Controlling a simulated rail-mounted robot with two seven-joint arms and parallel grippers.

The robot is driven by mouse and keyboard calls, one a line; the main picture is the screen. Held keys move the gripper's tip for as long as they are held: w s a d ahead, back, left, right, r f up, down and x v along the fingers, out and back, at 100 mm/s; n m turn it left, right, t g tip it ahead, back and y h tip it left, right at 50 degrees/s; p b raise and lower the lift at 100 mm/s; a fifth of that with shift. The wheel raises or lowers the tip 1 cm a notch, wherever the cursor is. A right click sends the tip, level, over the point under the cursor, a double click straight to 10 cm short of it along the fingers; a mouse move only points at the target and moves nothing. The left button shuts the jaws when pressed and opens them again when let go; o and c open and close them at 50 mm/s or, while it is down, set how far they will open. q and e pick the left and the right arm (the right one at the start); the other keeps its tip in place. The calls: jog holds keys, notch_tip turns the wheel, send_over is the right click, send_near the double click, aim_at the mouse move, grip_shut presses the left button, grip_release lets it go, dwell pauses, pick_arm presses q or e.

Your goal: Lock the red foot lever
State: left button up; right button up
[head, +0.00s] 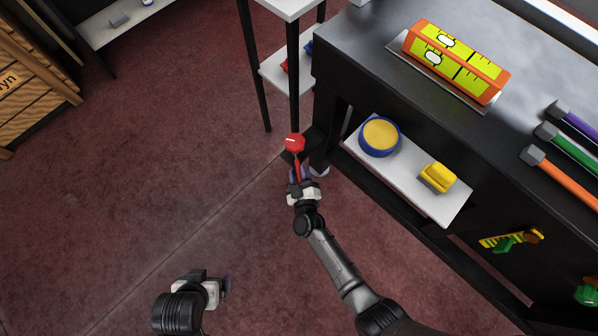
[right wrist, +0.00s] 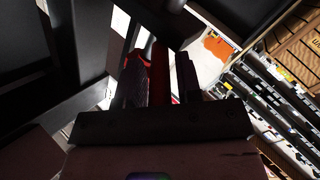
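The red foot lever (head: 295,143) sticks out low by the near left leg of the black workbench. Its red octagonal end faces up. My right gripper (head: 298,174) is at the lever, just below its red end in the head view. In the right wrist view the red lever (right wrist: 160,76) runs between the two fingers of my right gripper (right wrist: 158,80). A light gap shows between the lever and the right-hand finger, so the fingers look open around it. The lever's base is hidden. My left gripper (head: 222,287) is over open floor, away from the lever; its fingers are unclear.
The black workbench (head: 345,62) carries an orange and yellow level (head: 455,62) and several hammers. Its low white shelf (head: 405,178) holds a blue and yellow round container (head: 380,136) and a yellow object (head: 437,177). A white shelf rack (head: 272,72) stands behind. The left floor is clear.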

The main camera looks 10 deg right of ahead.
jog(key=shift+o, duration=1)
jog(key=shift+s, duration=0.1)
jog(key=shift+s+r+p, duration=0.1)
jog(key=shift+s+p, duration=0.25)
jog(key=s+p, duration=0.5)
jog(key=s, duration=0.8)
